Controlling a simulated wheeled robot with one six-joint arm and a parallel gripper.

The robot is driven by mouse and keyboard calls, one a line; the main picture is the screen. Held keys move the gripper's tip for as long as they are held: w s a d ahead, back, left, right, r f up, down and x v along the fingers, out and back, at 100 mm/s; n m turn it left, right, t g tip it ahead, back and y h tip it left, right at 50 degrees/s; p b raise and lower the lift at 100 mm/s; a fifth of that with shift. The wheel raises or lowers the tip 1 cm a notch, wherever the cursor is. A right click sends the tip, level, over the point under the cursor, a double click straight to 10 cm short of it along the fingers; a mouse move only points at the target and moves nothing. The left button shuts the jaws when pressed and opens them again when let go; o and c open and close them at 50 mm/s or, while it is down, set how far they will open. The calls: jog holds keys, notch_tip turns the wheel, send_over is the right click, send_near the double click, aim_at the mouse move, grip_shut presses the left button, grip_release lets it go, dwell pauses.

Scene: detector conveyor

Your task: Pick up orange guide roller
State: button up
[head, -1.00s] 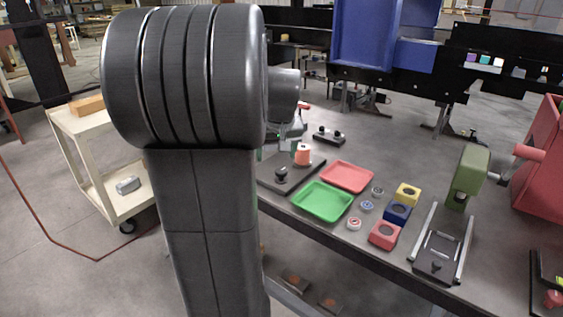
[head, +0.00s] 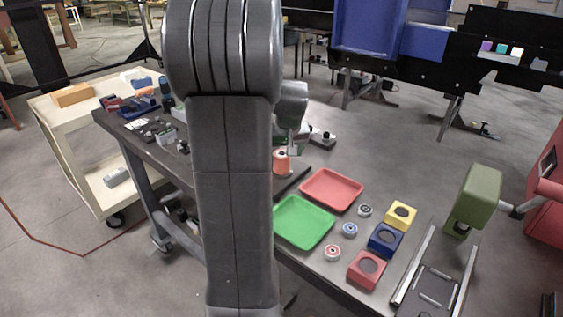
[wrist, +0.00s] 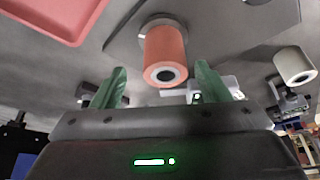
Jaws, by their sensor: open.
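The orange guide roller (head: 282,163) stands upright on a dark plate on the workbench, just right of my arm in the head view. In the wrist view the orange guide roller (wrist: 166,52) shows its round end with a dark centre hole. My gripper (wrist: 160,76) is open, with one green finger to each side of the roller's line. The roller appears beyond the fingertips, apart from them. In the head view my gripper is mostly hidden behind my arm.
A red tray (head: 332,189) and a green tray (head: 303,222) lie in front of the roller. Right of them are small bearings, a yellow block (head: 401,215), a blue block (head: 385,239) and a red block (head: 367,269). A white roller (wrist: 295,65) stands nearby in the wrist view.

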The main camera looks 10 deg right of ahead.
jog(key=x, duration=0.2)
jog(key=p+x, duration=0.1)
jog(key=x, duration=0.1)
jog(key=shift+w+a, duration=0.3)
jog(key=shift+a, duration=0.05)
jog(key=shift+w+f, duration=0.2)
jog(key=shift+f, duration=0.25)
jog(key=c, duration=1.1)
